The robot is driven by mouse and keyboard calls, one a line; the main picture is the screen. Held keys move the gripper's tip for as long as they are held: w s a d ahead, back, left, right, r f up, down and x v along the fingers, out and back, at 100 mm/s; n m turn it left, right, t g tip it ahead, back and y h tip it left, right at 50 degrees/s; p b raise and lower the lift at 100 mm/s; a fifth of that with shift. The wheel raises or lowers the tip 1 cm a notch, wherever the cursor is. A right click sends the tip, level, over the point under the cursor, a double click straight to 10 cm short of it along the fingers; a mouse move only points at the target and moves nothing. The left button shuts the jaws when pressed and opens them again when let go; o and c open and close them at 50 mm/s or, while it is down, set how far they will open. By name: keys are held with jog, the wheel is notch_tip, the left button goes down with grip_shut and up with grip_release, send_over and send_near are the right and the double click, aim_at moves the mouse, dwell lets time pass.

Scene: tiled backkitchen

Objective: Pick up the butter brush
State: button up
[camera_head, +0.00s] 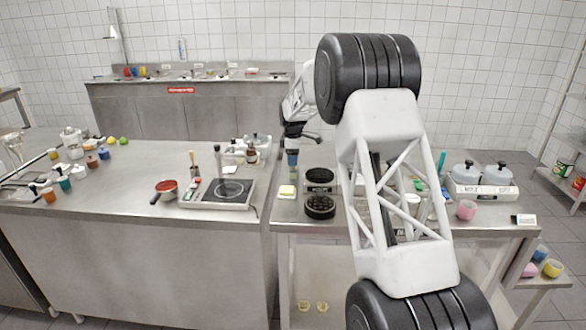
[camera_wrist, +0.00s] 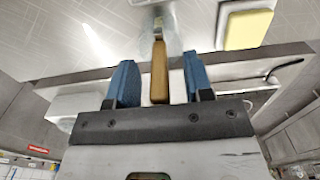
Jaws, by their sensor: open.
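The butter brush shows in the wrist view as a wooden handle (camera_wrist: 159,72) with a paler, shiny section at its far end. That far end is against a clear, roundish shape, and I cannot tell its bristles. My gripper (camera_wrist: 160,78) is open, with a blue finger on each side of the handle and a visible gap on both sides. In the head view my gripper (camera_head: 292,160) points down over the left part of the right-hand table, just above the yellow butter (camera_head: 287,190). The brush cannot be made out there.
The butter also shows in the wrist view (camera_wrist: 248,29), beside the brush. Black round burners or irons (camera_head: 320,206) stand right of the butter. A hot plate (camera_head: 228,190) and a red pan (camera_head: 167,187) are on the left counter. A gap separates the two tables.

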dwell(0.3)
grip_shut()
dwell(0.3)
jog(key=shift+r, duration=5)
